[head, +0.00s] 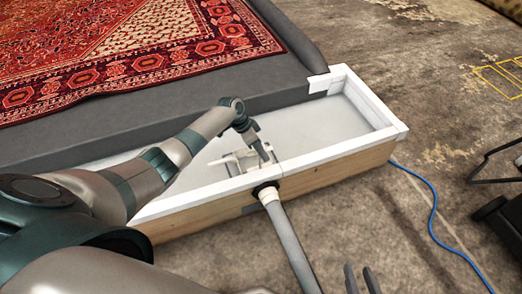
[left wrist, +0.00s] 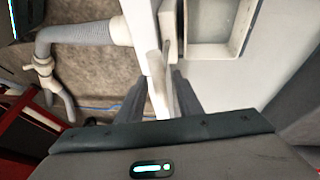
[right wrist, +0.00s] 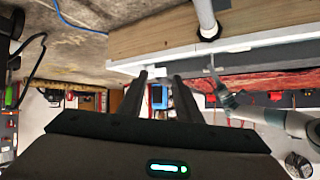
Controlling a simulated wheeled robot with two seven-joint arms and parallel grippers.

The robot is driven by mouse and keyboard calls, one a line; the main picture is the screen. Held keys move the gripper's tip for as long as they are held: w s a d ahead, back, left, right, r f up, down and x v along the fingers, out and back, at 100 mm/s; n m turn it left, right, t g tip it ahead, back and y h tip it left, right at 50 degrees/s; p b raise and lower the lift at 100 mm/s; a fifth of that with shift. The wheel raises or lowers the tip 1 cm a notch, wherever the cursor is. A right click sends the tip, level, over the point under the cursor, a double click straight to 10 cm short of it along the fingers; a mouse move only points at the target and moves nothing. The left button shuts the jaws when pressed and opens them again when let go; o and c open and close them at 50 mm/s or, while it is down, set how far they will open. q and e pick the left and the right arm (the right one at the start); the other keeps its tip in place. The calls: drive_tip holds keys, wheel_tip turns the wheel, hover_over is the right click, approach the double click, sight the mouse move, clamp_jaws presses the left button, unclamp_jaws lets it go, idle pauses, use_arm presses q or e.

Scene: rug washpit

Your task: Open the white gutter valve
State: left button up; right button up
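The white gutter valve (head: 243,161) sits inside the white gutter (head: 335,112), against its near wall. My left gripper (head: 266,154) is over the valve's right side, pointing down. In the left wrist view, a white lever-like bar (left wrist: 158,82) lies between the two fingers of my left gripper (left wrist: 160,88). The fingers are apart, and contact with the bar is not clear. My right gripper (head: 362,279) is at the bottom of the head view, in front of the gutter. In the right wrist view, my right gripper (right wrist: 160,82) is open and empty.
A grey hose (head: 288,240) leaves the gutter's wooden front wall (head: 335,170). A red patterned rug (head: 130,45) lies on the grey platform behind. A blue cable (head: 434,205) and dark equipment (head: 497,215) are at right.

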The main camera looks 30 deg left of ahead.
use_arm(q)
drive_tip(key=shift+r, duration=0.15)
